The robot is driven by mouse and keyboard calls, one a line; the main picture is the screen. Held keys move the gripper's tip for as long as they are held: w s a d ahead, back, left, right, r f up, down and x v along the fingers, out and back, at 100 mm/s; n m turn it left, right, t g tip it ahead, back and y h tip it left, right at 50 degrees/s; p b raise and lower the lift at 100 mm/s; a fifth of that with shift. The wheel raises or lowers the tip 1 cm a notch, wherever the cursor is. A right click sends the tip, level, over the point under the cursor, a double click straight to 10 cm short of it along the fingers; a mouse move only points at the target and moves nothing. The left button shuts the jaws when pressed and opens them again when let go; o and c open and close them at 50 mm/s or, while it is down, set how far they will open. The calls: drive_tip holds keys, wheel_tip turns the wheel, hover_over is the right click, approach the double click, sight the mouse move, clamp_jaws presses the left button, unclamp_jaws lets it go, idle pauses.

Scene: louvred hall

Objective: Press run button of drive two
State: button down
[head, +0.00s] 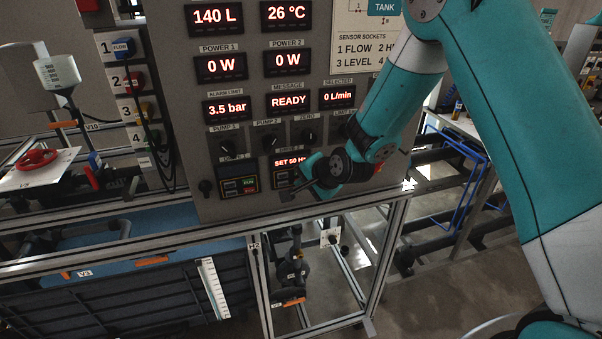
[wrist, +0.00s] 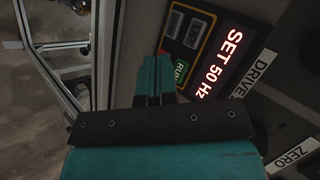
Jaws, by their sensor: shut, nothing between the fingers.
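The right-hand drive unit (head: 281,174) sits low on the grey panel, with its red display reading SET 50 Hz and my gripper partly covering it. In the wrist view the same display (wrist: 220,62) shows beside a green RUN button (wrist: 181,72), with grey keys further up. A DRIVE label is beside it, its number not readable. My gripper (head: 289,194) is shut and empty at the lower part of this unit. In the wrist view its fingertips (wrist: 156,62) are just left of the RUN button and partly cover that area; I cannot tell whether they touch.
Another drive unit (head: 238,181) with yellow and green parts is to the left. Knobs (head: 268,143) for the pumps and zero are above. A red button (head: 346,178) shows partly behind my wrist. A metal frame rail (head: 330,202) runs below the panel.

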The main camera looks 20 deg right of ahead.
drive_tip(key=shift+w, duration=0.1)
idle(0.6)
drive_tip(key=shift+w, duration=0.3)
drive_tip(key=shift+w, duration=0.4)
idle(0.4)
idle(0.4)
drive_tip(key=shift+s, duration=0.8)
drive_tip(key=s+b, duration=0.1)
drive_tip(key=s, duration=0.4)
idle(0.5)
